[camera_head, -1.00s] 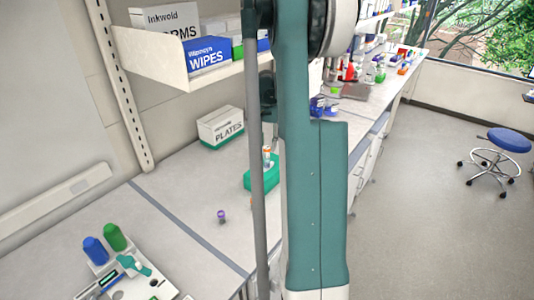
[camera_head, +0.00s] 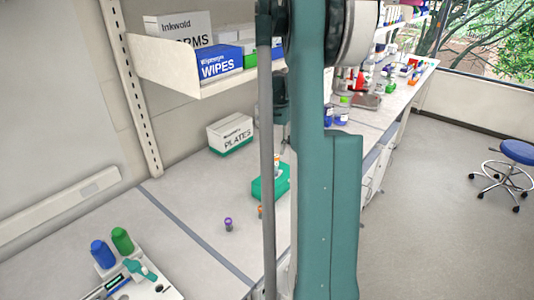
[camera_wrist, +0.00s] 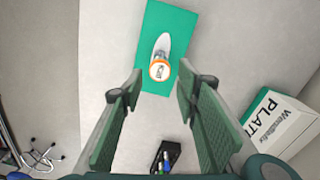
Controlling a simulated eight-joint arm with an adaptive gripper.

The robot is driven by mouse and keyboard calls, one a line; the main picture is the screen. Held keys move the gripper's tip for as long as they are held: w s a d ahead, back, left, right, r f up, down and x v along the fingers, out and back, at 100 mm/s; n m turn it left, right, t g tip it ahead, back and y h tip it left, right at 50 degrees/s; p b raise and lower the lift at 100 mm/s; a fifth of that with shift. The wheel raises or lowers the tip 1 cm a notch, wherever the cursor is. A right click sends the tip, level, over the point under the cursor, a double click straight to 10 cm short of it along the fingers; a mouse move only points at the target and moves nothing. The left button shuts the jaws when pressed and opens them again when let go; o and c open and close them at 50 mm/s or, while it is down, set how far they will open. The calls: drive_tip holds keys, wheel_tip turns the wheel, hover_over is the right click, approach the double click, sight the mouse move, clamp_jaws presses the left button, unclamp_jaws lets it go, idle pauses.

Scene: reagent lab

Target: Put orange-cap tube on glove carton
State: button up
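The glove carton is a green box (camera_head: 283,185) on the bench, partly behind my arm in the head view. It shows as a green rectangle in the wrist view (camera_wrist: 160,25). A pale tube with an orange cap (camera_head: 277,158) appears upright on the carton. In the wrist view I see the tube from above, its labelled orange-rimmed cap (camera_wrist: 159,70) towards me. My gripper (camera_wrist: 160,82) is open above it, fingers apart on either side of the cap in the picture, with no visible contact. The gripper's fingertips are not clear in the head view.
A small orange-topped item (camera_head: 260,211) and a purple-capped tube (camera_head: 228,224) stand on the bench near the carton. A PLATES box (camera_head: 230,135) is behind. A shelf (camera_head: 190,75) overhangs the bench. A black holder (camera_wrist: 165,155) shows in the wrist view.

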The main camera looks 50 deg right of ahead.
drive_tip(key=shift+a, duration=0.1)
drive_tip(key=a+r+n+t+h, duration=0.1)
drive_tip(key=a+r+n, duration=0.35)
drive_tip(key=a, duration=1.25)
drive_tip(key=a+r+n+t, duration=0.2)
drive_tip(key=a+r, duration=0.6)
drive_tip(key=a, duration=0.8)
drive_tip(key=s+a+f+n+t, duration=0.1)
drive_tip(key=s+a+n, duration=0.1)
drive_tip(key=s+a, duration=0.3)
drive_tip(key=s+a+f+n+t, duration=0.1)
drive_tip(key=s+a+n, duration=0.2)
drive_tip(key=a, duration=1)
drive_tip(key=s+a+f+n+t+y, duration=0.1)
drive_tip(key=s+a+n+t, duration=0.1)
drive_tip(key=s+a, duration=0.5)
drive_tip(key=shift+a+n, duration=0.75)
drive_tip(key=shift+a, duration=0.2)
drive_tip(key=shift+s+f, duration=0.1)
wheel_tip(320, 180, down, 10)
drive_tip(key=b, duration=1)
